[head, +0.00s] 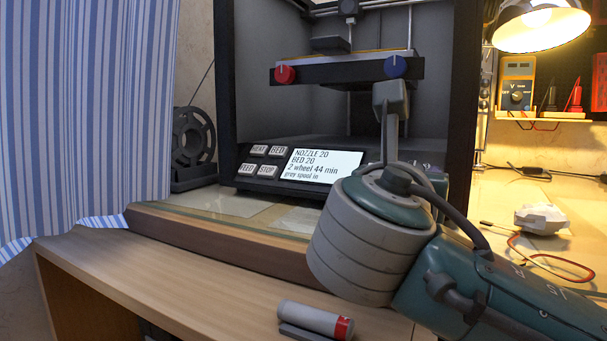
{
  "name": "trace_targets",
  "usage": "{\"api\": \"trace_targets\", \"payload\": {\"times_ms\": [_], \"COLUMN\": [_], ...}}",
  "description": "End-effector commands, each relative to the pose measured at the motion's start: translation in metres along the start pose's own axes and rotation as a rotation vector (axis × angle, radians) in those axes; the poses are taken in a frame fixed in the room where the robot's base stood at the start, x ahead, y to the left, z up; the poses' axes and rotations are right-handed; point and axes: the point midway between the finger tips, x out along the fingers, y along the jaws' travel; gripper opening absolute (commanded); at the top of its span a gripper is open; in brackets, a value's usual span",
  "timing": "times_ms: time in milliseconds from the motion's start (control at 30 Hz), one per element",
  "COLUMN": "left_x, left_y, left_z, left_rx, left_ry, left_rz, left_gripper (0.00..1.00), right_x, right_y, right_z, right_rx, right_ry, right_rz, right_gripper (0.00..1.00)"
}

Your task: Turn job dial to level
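A dark printer (463,80) has a front panel with a lit screen (322,166) reading NOZZLE 20, BED 20, "2 wheel 44 min", "grey spool in". I cannot make out a job dial; the panel right of the screen is mostly hidden behind my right arm. My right gripper (390,98) points up in front of the printer, just below a blue knob (395,66); contact is unclear. Its fingers overlap, so its opening is not visible. My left gripper is not in view.
A red knob (285,74) sits left on the bed's front bar. A grey cylinder with a red end (315,319) lies on the front bench (190,280). A lamp (541,25), meter (517,84) and white object (540,218) are right.

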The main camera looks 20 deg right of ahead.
Motion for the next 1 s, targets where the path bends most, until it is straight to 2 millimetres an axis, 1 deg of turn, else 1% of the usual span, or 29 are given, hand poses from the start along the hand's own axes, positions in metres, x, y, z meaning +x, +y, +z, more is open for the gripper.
{"api": "trace_targets", "payload": {"times_ms": [67,100,500,533,1000], "left_x": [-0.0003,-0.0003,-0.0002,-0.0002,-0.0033], "left_y": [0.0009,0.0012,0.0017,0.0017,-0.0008], "left_z": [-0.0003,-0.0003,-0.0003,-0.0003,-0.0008], "left_rx": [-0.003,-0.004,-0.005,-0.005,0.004], "left_ry": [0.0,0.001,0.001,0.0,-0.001], "left_rz": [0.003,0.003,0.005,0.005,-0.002], "left_gripper": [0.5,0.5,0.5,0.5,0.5], "right_x": [-0.0001,-0.0001,-0.0005,-0.0005,-0.0007], "right_y": [-0.0001,-0.0001,0.0,0.0,0.0013], "right_z": [0.0002,0.0002,0.0,0.0,0.0009], "right_rx": [0.0,0.0,0.0,0.0,0.028], "right_ry": [0.0,0.0,0.0,0.0,0.0], "right_rz": [0.0,0.0,0.0,0.0,-0.033], "right_gripper": [0.49,0.47,0.02,0.0,0.0]}}
